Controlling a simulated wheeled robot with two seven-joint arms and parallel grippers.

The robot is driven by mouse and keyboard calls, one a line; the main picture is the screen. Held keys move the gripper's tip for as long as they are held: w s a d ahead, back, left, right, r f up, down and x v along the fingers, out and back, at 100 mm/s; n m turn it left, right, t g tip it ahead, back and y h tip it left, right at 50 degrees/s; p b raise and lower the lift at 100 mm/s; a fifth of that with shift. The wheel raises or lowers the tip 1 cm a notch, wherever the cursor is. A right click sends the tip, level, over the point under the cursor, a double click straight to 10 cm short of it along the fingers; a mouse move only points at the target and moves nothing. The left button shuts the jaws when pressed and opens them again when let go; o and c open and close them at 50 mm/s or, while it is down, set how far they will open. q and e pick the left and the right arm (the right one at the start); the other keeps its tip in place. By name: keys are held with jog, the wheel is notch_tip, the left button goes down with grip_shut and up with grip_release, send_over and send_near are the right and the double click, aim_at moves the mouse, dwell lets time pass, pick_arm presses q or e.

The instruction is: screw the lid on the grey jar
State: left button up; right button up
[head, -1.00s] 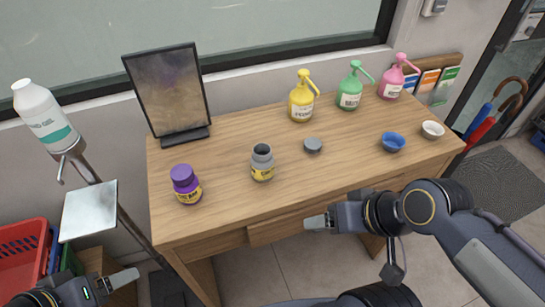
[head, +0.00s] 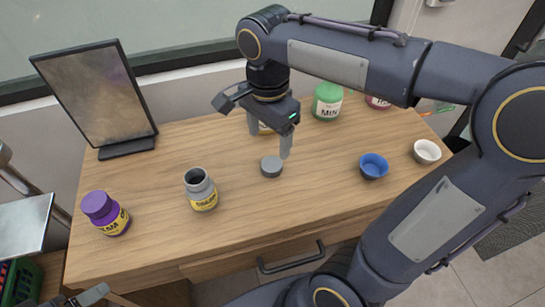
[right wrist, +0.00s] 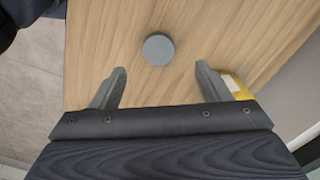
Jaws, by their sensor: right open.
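The grey jar (head: 202,192) with a yellow label stands upright and open-topped on the wooden desk. The round grey lid (head: 271,167) lies flat on the desk to its right, apart from it. My right gripper (head: 270,146) points down above the desk just behind the lid, open and empty. In the right wrist view the lid (right wrist: 158,48) lies just beyond the fingertips, roughly centred between them. My left gripper (head: 90,296) shows only partly at the bottom left edge, so its opening is unclear.
A purple lidded jar (head: 106,213) stands left of the grey jar. A blue bowl (head: 373,167) and a white bowl (head: 427,152) are on the right. A green bottle (head: 327,102) stands behind my right arm. A dark-framed panel (head: 97,96) stands at back left.

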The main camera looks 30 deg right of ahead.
aim_at(272, 163)
jog(key=shift+f, duration=1.3)
jog(key=f, duration=0.5)
jog(key=shift+d+f+b, duration=0.1)
jog(key=shift+d+b, duration=0.2)
jog(key=shift+b, duration=0.05)
jog(key=shift+c, duration=0.4)
jog(key=c, duration=1)
